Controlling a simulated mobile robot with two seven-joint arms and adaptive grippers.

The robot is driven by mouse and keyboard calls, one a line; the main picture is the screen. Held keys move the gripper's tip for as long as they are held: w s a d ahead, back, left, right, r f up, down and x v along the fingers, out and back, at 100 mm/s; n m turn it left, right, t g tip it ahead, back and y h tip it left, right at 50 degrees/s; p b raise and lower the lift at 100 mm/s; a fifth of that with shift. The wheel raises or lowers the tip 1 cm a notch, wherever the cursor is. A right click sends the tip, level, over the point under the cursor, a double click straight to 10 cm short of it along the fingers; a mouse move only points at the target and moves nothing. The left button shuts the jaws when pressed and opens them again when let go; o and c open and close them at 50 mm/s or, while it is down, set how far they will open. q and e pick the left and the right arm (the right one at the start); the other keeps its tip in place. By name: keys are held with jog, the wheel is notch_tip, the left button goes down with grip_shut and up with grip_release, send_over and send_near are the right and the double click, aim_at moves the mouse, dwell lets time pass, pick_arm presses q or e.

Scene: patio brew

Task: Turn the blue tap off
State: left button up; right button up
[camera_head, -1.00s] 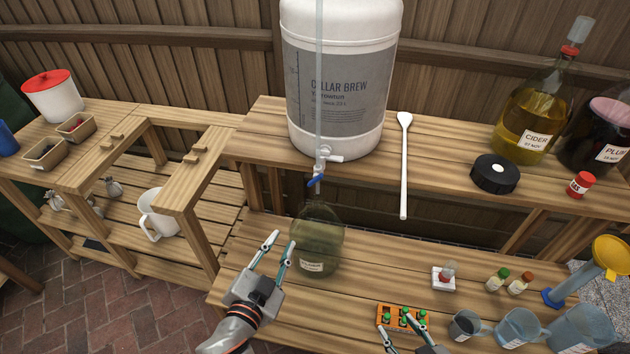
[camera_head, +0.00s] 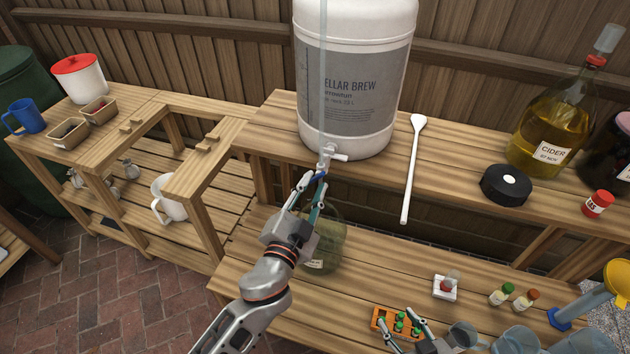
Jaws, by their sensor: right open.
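The blue tap (camera_head: 320,175) sits at the bottom front of the white fermenter bucket (camera_head: 372,138) labelled "Cellar Brew", below its white spigot. My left gripper (camera_head: 313,181) is right at the tap, its fingertips pointing up at it and partly covering it. I cannot tell whether the fingers touch the blue handle or how far apart they are. A glass jug (camera_head: 326,246) stands below the tap on the lower shelf, partly hidden by my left gripper. My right gripper (camera_head: 403,330) is open at the bottom, by a small orange rack.
A long white spoon (camera_head: 411,170) lies right of the bucket on the upper shelf. A black lid (camera_head: 505,185) and a cider bottle (camera_head: 553,120) stand further right. Small bottles, measuring jugs and the orange rack (camera_head: 384,318) occupy the lower shelf's right side.

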pick_arm(q)
jog(key=shift+x, duration=0.9)
grip_shut()
jog(key=shift+m, duration=0.4)
jog(key=m+p, duration=0.1)
jog(key=m, duration=0.3)
jog(key=shift+m, duration=0.4)
jog(key=m+p, duration=0.1)
jog(key=m, duration=0.4)
jog(key=shift+f, duration=0.1)
jog(key=shift+m, duration=0.3)
grip_release()
